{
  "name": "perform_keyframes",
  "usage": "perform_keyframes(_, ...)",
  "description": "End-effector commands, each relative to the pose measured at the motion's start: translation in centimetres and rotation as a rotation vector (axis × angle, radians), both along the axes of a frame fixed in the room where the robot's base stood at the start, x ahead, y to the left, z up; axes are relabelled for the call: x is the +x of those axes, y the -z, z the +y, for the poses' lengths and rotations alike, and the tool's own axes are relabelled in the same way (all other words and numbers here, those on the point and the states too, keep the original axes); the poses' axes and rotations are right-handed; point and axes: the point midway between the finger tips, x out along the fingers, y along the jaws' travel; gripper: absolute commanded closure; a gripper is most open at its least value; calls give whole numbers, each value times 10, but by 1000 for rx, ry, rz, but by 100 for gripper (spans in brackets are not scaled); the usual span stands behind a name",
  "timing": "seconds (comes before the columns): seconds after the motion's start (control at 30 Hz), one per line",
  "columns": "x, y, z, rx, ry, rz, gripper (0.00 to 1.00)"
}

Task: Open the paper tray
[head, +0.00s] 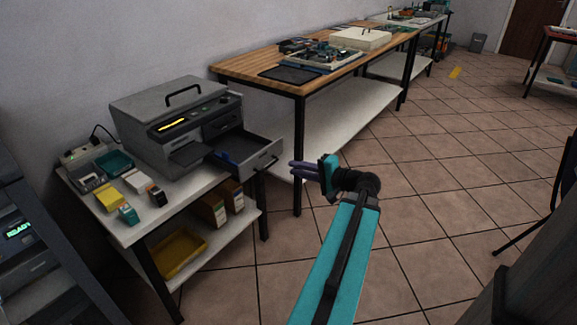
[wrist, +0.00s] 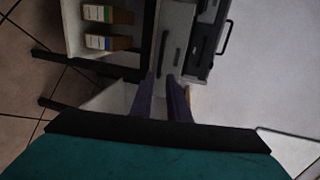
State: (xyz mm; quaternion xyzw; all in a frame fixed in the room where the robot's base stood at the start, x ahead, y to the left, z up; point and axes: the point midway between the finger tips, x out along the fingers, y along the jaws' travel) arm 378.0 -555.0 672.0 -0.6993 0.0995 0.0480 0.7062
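The grey printer (head: 165,115) stands on a small white-topped table. Its paper tray (head: 262,154) is pulled out at the right front, with its dark inside showing and a small blue part in it. A dark handle is on the tray's front. My gripper (head: 291,170) is just right of the tray front, its dark purple fingers pointing left toward it. In the wrist view, the two fingers (wrist: 162,78) are apart with a narrow gap, and the tray front (wrist: 174,42) lies beyond their tips. Nothing shows held between them; contact with the handle cannot be told.
Brown boxes (head: 211,208) and a yellow bin (head: 178,254) sit on the lower shelf. A long wooden workbench (head: 240,68) stands behind right. The tiled floor (head: 450,190) to the right is mostly clear.

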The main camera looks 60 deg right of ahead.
Motion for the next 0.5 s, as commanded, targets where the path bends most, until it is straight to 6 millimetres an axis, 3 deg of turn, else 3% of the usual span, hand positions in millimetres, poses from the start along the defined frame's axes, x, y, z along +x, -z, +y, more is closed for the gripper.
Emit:
perform_keyframes(0.2,-29,-7,1,0,4,0,85)
perform_keyframes(0.5,-46,-10,3,0,3,0,85)
